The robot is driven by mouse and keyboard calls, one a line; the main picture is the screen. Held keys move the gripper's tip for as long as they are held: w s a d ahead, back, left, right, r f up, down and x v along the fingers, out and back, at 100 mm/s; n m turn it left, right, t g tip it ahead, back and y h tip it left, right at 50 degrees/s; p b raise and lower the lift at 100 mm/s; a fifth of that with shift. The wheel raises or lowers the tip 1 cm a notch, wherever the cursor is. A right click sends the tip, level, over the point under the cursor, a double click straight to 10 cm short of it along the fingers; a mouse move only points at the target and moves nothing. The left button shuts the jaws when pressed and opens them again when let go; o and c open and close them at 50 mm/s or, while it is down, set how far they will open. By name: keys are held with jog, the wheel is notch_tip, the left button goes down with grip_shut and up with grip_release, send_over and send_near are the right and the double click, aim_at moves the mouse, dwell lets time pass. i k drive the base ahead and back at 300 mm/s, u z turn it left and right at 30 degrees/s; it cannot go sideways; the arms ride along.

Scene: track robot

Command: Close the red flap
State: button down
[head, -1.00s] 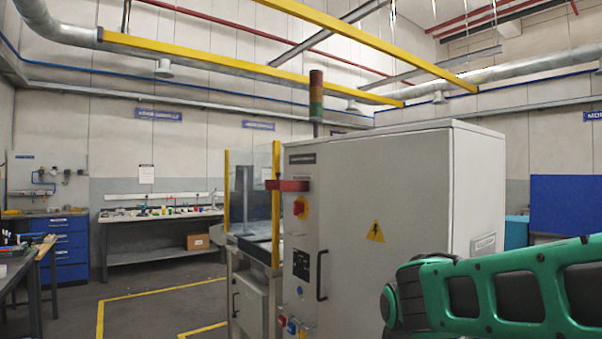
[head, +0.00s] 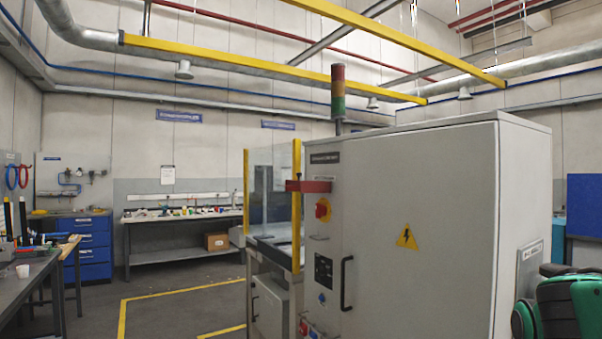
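The red flap (head: 308,186) is a small flat red piece near the upper left of the grey cabinet's door (head: 415,240). It sticks out roughly level, past the door's left edge. Just below it is a red rotary switch on a yellow plate (head: 322,210), which it does not cover. My gripper is out of view; only a green and black part of my arm shows at the lower right, in front of the cabinet's side. The flap and switch are unobstructed.
The cabinet stands close ahead, with a black door handle (head: 347,284). Clear guard panels with yellow posts (head: 297,205) adjoin its left side. A workbench (head: 25,290) is at the far left. Marked floor (head: 175,300) lies open between bench and cabinet.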

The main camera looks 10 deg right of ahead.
aim_at(305, 186)
jog(key=z, duration=0.05)
jog(key=i, duration=1)
jog(key=u, duration=0.05)
